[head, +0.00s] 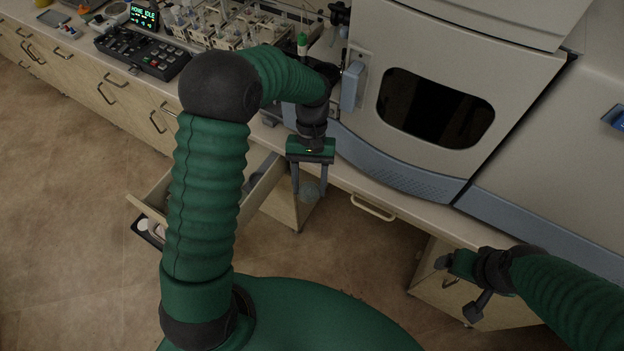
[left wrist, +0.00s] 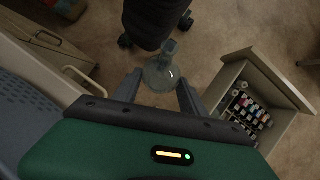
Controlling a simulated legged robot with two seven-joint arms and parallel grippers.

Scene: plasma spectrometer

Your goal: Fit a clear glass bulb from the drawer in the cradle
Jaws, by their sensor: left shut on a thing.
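My left gripper (head: 309,192) is shut on a clear glass bulb (left wrist: 160,76), holding it in the air in front of the bench. In the left wrist view the round body of the bulb sits between the two fingers (left wrist: 157,88), its narrow neck pointing away. In the head view the bulb is faint between the fingertips. The open drawer (head: 142,202) is left of this gripper, partly hidden by my arm; the left wrist view shows it (left wrist: 285,78) with several small items inside. My right gripper (head: 459,287) is open and empty at lower right. I cannot make out the cradle.
The spectrometer (head: 365,65) with a dark window (head: 436,108) stands on the bench at right. A control panel (head: 143,53) and racks of glassware (head: 222,25) are at the back left. The bench edge and a drawer handle (head: 373,208) lie close to the bulb.

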